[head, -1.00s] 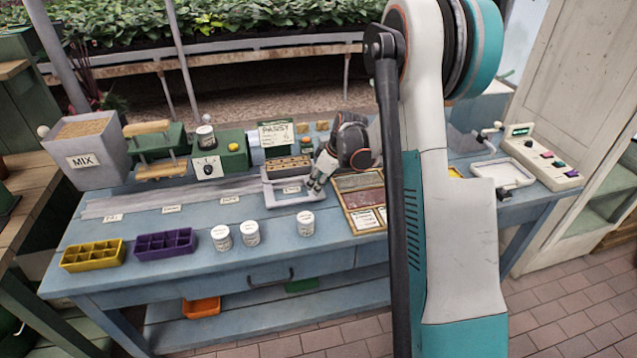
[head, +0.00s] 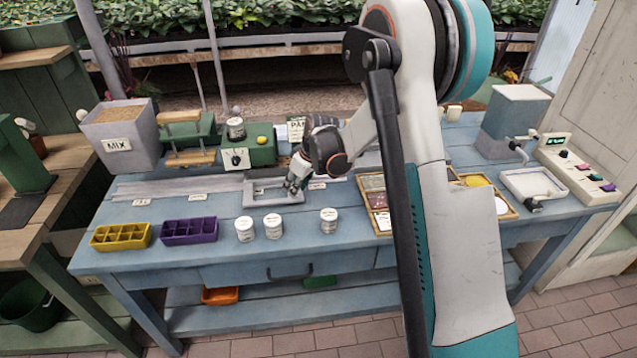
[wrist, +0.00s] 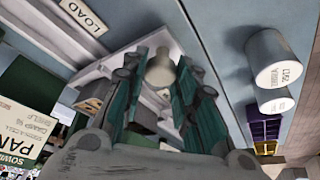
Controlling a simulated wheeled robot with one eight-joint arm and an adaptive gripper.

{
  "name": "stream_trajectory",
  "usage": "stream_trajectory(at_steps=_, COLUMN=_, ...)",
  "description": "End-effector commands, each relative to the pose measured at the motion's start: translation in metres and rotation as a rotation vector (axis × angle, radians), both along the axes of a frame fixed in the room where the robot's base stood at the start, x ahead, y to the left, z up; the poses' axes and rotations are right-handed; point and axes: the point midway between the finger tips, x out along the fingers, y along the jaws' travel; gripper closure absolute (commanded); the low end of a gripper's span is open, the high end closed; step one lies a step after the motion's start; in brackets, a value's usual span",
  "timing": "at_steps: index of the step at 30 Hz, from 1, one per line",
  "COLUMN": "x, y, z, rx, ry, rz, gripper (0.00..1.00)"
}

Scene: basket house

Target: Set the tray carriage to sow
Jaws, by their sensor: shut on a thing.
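The tray carriage (head: 258,203) is a pale grey open frame on the bench rail (head: 165,188). My gripper (head: 294,186) is at its right part, shut on a pale upright knob (wrist: 161,70) that shows between the fingers in the wrist view. The carriage frame also shows there (wrist: 95,72). A LOAD label (wrist: 84,15) lies beside it. In the head view the rightmost rail label (head: 317,186) is uncovered, right of the carriage. Two labels, (head: 141,202) and (head: 198,197), lie left of it, too small to read surely. My arm partly hides the PANSY sign (head: 296,127).
White tubs (head: 244,229), (head: 273,226), (head: 329,220) stand in front of the rail. Yellow (head: 121,237) and purple (head: 189,230) cell trays sit front left. A MIX hopper (head: 120,135), press (head: 186,140) and green dial box (head: 240,152) stand behind. The rail left of the carriage is clear.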

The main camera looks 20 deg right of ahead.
Motion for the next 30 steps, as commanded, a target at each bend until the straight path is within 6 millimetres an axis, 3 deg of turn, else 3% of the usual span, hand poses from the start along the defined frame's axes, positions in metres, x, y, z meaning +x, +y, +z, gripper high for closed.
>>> stream_trajectory(at_steps=3, x=0.007, y=0.024, z=0.000, rx=0.000, ry=0.000, rz=0.004, gripper=1.00)
stream_trajectory(at_steps=10, x=0.015, y=0.052, z=0.000, rx=0.000, ry=0.000, rz=0.002, gripper=1.00)
stream_trajectory(at_steps=26, x=0.018, y=0.060, z=0.000, rx=0.000, ry=0.001, rz=0.000, gripper=1.00)
stream_trajectory(at_steps=27, x=0.017, y=0.060, z=0.000, rx=0.000, ry=0.001, rz=0.000, gripper=0.70)
stream_trajectory(at_steps=30, x=0.017, y=0.060, z=0.000, rx=0.000, ry=0.001, rz=0.000, gripper=0.53)
